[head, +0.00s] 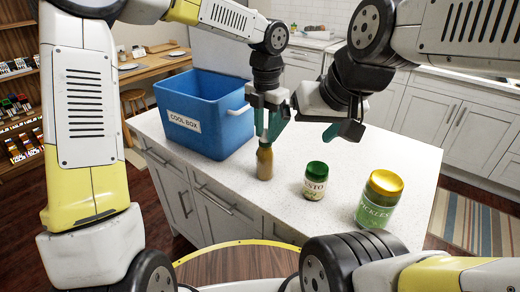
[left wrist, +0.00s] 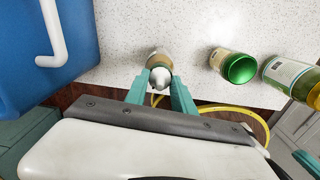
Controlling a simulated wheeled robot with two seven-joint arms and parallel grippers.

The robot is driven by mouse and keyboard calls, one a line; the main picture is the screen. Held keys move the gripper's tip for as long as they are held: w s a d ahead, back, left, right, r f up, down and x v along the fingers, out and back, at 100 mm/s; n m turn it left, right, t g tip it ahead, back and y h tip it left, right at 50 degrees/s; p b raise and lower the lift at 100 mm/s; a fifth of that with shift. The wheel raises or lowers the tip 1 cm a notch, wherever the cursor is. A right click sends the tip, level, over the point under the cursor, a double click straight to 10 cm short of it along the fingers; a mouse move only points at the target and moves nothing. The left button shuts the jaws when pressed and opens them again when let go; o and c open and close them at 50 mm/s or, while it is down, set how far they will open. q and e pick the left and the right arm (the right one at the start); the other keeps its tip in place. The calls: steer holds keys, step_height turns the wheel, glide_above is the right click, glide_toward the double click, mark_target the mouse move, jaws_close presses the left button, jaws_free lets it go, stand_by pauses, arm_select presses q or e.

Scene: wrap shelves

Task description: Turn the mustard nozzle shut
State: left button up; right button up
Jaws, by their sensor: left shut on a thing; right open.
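The mustard bottle (head: 264,163) stands upright on the white counter, brownish-yellow, with its top hidden between my fingers in the head view. In the left wrist view its pale nozzle (left wrist: 160,77) shows from above, between the two green fingertips. My left gripper (head: 268,137) points down and is shut on the nozzle; it also shows in the left wrist view (left wrist: 162,84). My right gripper (head: 345,130) is open and empty, above the counter to the right of the bottle. Whether the nozzle is turned open or shut cannot be told.
A blue cool box (head: 207,116) stands left of the bottle, close to my left gripper. A green-lidded pesto jar (head: 315,186) and a gold-lidded pickles jar (head: 378,203) stand to the right. The counter (head: 405,155) is clear at the back right.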

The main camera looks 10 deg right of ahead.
stand_by(0.3)
arm_select(q)
steer(key=shift+m, duration=1)
steer(key=shift+f+m, duration=0.1)
steer(key=shift+m, duration=0.9)
steer(key=o, duration=0.7)
steer(key=shift+o, duration=0.2)
